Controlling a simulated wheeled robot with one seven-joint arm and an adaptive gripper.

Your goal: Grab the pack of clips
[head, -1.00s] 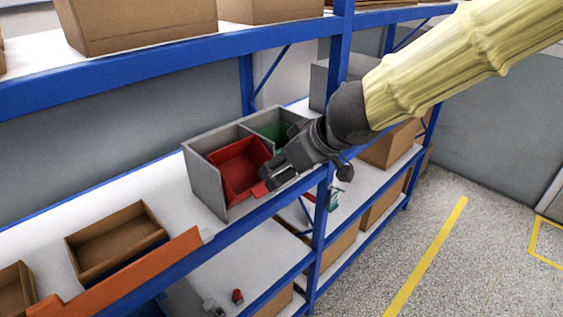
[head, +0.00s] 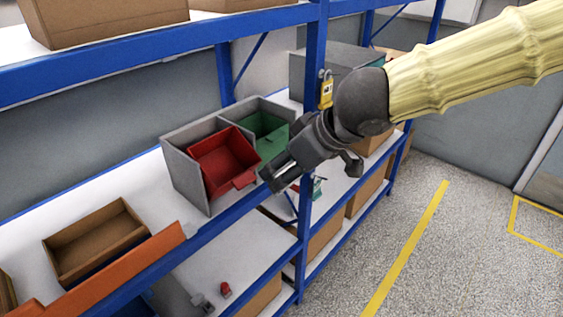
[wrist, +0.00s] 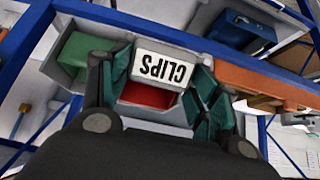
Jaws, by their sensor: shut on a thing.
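The pack of clips, with a white label reading CLIPS upside down, shows in the wrist view (wrist: 160,67) between my fingers. My gripper (wrist: 155,80) is shut on it. In the head view my gripper (head: 280,174) is in front of the shelf edge, just right of the red bin (head: 222,162) and apart from it. The pack is mostly hidden by the fingers there. The red bin sits tilted in the left compartment of a grey divided box (head: 188,178). It also shows behind the pack in the wrist view (wrist: 147,97).
A green bin (head: 268,138) fills the right compartment. A blue shelf upright (head: 313,110) with a yellow tag (head: 326,90) stands close behind my gripper. A brown open box (head: 97,242) and an orange rail (head: 120,275) lie left. The floor at right is clear.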

